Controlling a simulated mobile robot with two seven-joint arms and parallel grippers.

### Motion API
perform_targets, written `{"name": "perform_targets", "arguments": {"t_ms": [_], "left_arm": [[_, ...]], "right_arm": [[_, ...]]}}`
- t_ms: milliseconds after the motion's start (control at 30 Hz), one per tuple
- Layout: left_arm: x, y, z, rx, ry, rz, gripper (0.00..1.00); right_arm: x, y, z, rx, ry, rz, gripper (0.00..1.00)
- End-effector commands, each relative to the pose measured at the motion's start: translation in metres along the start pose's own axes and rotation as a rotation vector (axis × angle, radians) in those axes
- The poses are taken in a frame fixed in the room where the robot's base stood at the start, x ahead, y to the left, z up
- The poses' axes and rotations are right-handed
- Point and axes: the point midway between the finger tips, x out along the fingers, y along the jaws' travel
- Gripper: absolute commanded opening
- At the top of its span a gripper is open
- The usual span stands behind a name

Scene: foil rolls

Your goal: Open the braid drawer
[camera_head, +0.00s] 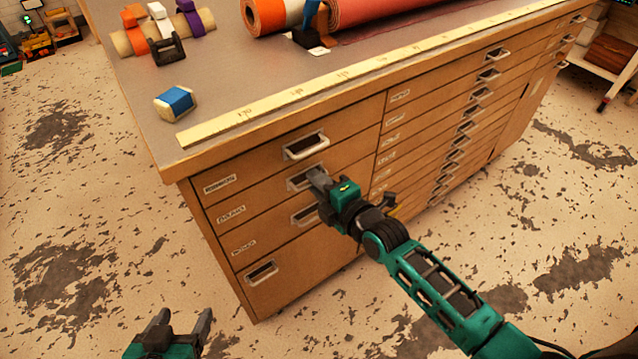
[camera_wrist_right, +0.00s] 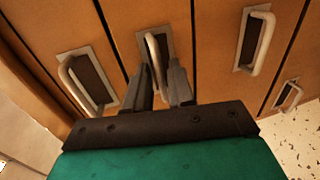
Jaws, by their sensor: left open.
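The braid drawer (camera_head: 255,205) is second from the top in the cabinet's left column and sits flush. Its label (camera_head: 231,214) is small and hard to read. My right gripper (camera_head: 319,176) is at this drawer's metal handle (camera_head: 300,180). In the right wrist view the handle (camera_wrist_right: 154,50) runs between the two fingertips of the right gripper (camera_wrist_right: 159,72). Whether the fingers press on the bar is not clear. My left gripper (camera_head: 184,318) is open and empty, low in front of the cabinet, away from the drawers.
The top drawer handle (camera_head: 306,146) and the third drawer handle (camera_head: 304,215) lie close on either side. The worktop carries a yellow ruler (camera_head: 330,82), a blue-and-white block (camera_head: 175,103) and rolls (camera_head: 350,12). The floor (camera_head: 90,250) before the cabinet is clear.

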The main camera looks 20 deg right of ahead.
Motion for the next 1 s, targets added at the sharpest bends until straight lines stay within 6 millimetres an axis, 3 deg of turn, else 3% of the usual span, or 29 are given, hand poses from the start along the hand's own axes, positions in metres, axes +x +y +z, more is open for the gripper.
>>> {"name": "perform_targets", "arguments": {"t_ms": [233, 1000], "left_arm": [[0.0001, -0.0001, -0.0006, 0.001, 0.001, 0.0, 0.7], [0.0003, -0.0011, -0.0007, 0.001, 0.002, -0.002, 0.7]], "right_arm": [[-0.0003, -0.0001, 0.0001, 0.0, 0.0, 0.0, 0.0], [-0.0003, -0.0001, 0.0003, 0.0, -0.001, 0.0, 0.0]]}}
